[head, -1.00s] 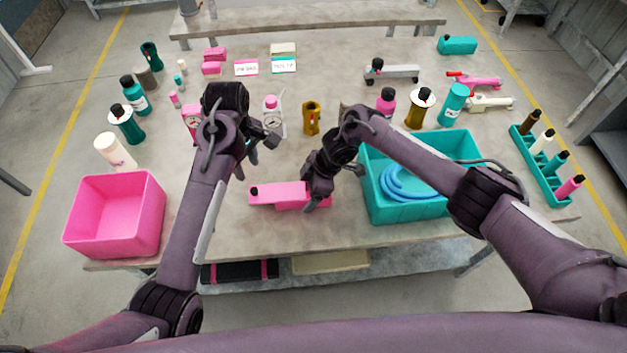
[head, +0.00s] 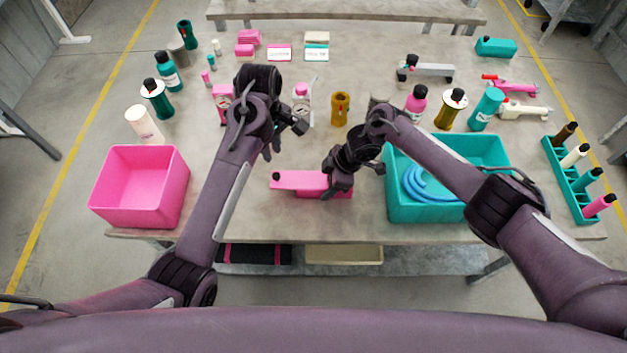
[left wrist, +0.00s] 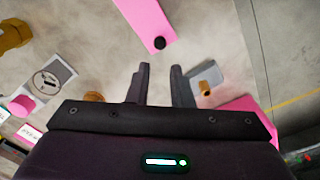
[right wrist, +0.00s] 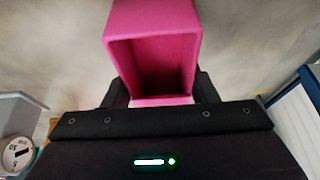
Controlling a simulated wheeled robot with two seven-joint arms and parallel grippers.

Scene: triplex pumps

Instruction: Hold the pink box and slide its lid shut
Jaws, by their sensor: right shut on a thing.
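The pink box (head: 340,192) lies near the front edge of the table. Its pink lid (head: 297,180) sticks out to the left, with a black knob (head: 276,176) at the end. The right wrist view shows the box's open cavity (right wrist: 152,65), so the lid is not over that end. My right gripper (right wrist: 160,90) is shut on the box, with one finger on each side. My left gripper (left wrist: 160,78) is open and empty, apart from the lid. The lid (left wrist: 145,20) and knob (left wrist: 160,43) lie beyond its fingertips in the left wrist view.
A pink bin (head: 140,205) stands at the left and a teal bin (head: 430,208) with blue hose at the right, close to the right gripper. Several bottles and gauges stand behind my arms. The table in front of the box is clear.

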